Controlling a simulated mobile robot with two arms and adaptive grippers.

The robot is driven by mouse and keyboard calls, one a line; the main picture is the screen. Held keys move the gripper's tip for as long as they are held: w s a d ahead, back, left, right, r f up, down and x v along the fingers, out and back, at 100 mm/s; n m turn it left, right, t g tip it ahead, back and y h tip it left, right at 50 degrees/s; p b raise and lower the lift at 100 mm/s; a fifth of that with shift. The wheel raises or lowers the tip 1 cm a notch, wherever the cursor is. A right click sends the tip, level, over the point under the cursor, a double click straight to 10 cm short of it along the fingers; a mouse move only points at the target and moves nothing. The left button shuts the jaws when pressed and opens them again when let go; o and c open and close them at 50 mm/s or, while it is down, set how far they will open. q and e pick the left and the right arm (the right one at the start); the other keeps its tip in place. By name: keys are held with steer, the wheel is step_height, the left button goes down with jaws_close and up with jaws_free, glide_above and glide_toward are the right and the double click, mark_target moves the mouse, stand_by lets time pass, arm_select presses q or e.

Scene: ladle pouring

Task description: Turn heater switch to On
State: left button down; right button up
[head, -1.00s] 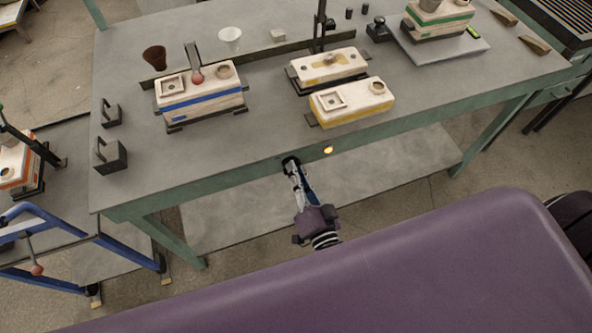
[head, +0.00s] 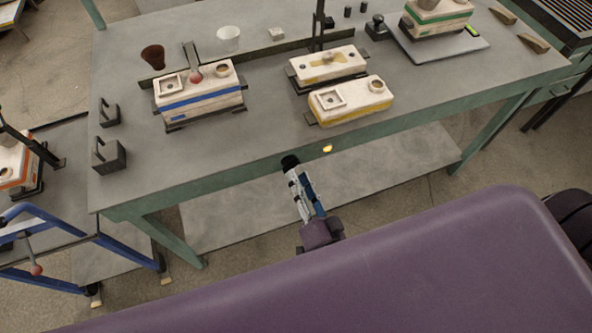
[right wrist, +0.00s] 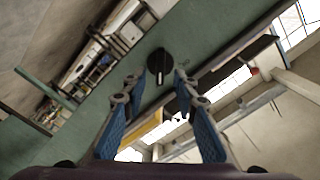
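The heater switch is a black round knob (head: 289,161) on the front green rail of the workbench. In the right wrist view the knob (right wrist: 159,64) shows a pale pointer mark that runs roughly up and down the picture. My right gripper (head: 296,180) is just in front of the knob. In the right wrist view its two blue fingers (right wrist: 155,88) are spread apart, with the knob beyond the gap between their tips and nothing held. A small yellow lamp (head: 327,148) sits on the rail right of the knob. My left gripper is not in view.
The workbench (head: 250,135) carries a blue-striped mold (head: 200,101), a yellow-striped mold (head: 352,110) and a green-striped mold (head: 437,22). A blue frame (head: 85,228) stands at the left. The floor before the knob is clear around my arm.

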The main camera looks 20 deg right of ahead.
steer(key=s, duration=0.8)
steer(key=shift+s+d, duration=0.15)
steer(key=shift+s, duration=0.15)
steer(key=s+f+n+g+y, duration=0.1)
steer(key=s+f+n+g, duration=0.25)
steer(key=f, duration=0.95)
steer(key=s+f+n+g+y, duration=0.1)
steer(key=s+f+n+g, duration=0.2)
steer(key=f, duration=0.9)
steer(key=s+d+f+n+g+h, duration=0.1)
steer(key=s+d+f+g, duration=0.3)
steer(key=s+f, duration=0.4)
steer(key=s+d+f+n+g+h, duration=0.1)
steer(key=s+d+f+n+g, duration=0.2)
steer(key=s+f, duration=0.6)
steer(key=s+d+g, duration=0.1)
steer(key=d+g, duration=0.1)
steer(key=g, duration=0.1)
steer(key=shift+s+d+f+n+h, duration=0.15)
steer(key=shift+d+n+h, duration=0.1)
steer(key=shift+n+h, duration=0.1)
steer(key=shift+g, duration=0.25)
